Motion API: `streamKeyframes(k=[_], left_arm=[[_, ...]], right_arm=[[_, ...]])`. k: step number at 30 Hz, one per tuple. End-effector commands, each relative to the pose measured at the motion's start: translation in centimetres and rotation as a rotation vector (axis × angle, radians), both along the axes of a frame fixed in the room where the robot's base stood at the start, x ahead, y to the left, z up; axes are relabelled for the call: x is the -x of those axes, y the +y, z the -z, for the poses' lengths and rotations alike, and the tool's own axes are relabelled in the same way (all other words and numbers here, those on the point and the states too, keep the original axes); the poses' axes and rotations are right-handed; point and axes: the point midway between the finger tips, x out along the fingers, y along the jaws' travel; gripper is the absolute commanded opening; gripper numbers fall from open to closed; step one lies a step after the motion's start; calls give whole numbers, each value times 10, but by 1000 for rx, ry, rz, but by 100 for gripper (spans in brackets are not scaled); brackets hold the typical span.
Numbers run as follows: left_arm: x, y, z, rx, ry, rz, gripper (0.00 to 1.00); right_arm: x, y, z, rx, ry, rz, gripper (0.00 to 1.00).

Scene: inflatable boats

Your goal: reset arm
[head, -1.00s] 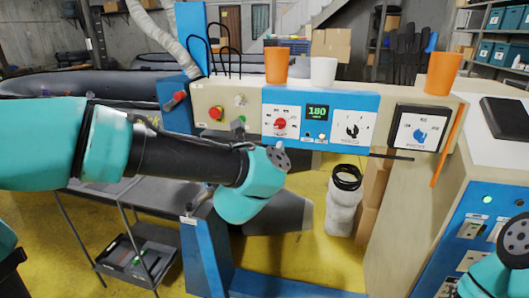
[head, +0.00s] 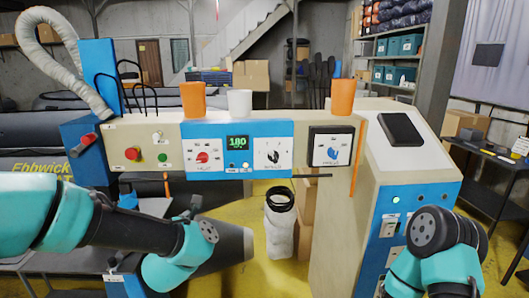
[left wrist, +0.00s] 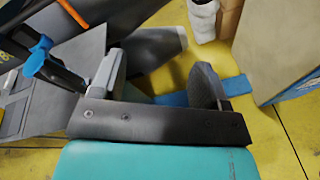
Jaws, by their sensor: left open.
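My left arm reaches in from the left in the head view, below the front of the control panel (head: 265,165). Its gripper cannot be made out clearly there. In the left wrist view my left gripper (left wrist: 158,82) is open, with its two fingers well apart and nothing between them. It points down over the yellow floor and a blue strip. Part of my right arm shows at the lower right of the head view, in front of the beige cabinet; its gripper is out of view.
Two orange cups (head: 193,98) (head: 342,97) and a white cup (head: 240,103) stand on the panel's top. A white roll-like container (head: 280,225) stands on the floor beneath. A blue-handled tool (left wrist: 38,58) lies left of my left gripper. A dark table (head: 500,170) stands at far right.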

Motion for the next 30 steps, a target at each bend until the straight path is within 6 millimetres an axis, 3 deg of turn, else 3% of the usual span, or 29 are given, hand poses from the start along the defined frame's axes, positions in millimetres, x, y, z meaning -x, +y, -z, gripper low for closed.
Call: streamKeyframes(k=[1,8,14,20,24,30], left_arm=[[-2,2,27,-104,51,40,69],[4,11,137,-574,243,306,69],[30,21,229,-917,370,619,69],[74,31,314,-1184,425,997,69],[114,36,366,-1319,403,1291,69],[177,39,423,-1428,271,1698,69]], right_arm=[[0,0,0,0,0,0,43],[0,0,0,0,0,0,43],[0,0,0,0,0,0,43],[0,0,0,0,0,0,43],[0,0,0,0,0,0,43],[0,0,0,0,0,0,43]])
